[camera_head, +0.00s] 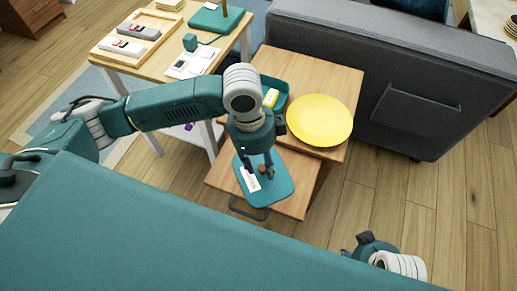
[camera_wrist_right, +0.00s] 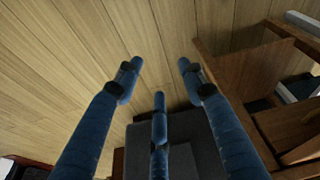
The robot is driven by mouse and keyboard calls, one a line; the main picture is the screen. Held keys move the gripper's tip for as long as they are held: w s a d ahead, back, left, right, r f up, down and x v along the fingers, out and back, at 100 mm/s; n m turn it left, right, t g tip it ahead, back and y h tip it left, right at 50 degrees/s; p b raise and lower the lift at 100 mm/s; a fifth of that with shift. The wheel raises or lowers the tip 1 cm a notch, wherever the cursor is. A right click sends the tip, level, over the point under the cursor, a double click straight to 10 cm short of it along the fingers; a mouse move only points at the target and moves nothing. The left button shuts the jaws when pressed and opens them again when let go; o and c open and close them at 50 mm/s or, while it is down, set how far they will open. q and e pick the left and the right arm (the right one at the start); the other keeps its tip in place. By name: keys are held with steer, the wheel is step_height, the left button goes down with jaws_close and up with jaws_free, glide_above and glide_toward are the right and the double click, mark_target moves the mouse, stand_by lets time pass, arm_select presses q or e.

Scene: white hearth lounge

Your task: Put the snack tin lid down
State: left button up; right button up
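The snack tin lid (camera_head: 281,187) is a flat teal rounded rectangle with a white label, in the head view below my left gripper (camera_head: 265,168). My left gripper's fingers point down and appear closed around a small brownish knob on the lid. The lid overlaps the lower wooden table (camera_head: 222,177) and its front edge; I cannot tell whether it touches the top. The open teal tin (camera_head: 283,86), with a yellow item inside, is partly hidden behind my left wrist. My right gripper (camera_wrist_right: 158,90) is open and empty, its fingers spread above the wooden floor.
A round yellow plate (camera_head: 320,120) lies on the higher wooden table (camera_head: 315,73), right of the tin. A grey sofa (camera_head: 400,70) stands behind at the right. A desk (camera_head: 147,69) with trays and small items is at the back left. Open floor lies at the right.

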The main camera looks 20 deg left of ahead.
mark_target(256, 171)
arm_select(q)
step_height(256, 171, up, 11)
steer(key=a+p, duration=0.1)
steer(key=p, duration=0.2)
steer(key=shift+a, duration=0.3)
arm_select(e)
step_height(256, 171, down, 12)
steer(key=s, duration=0.2)
steer(key=shift+s+f+g, duration=0.2)
steer(key=shift+s+g, duration=0.15)
steer(key=shift+g, duration=0.05)
steer(key=shift+d, duration=0.1)
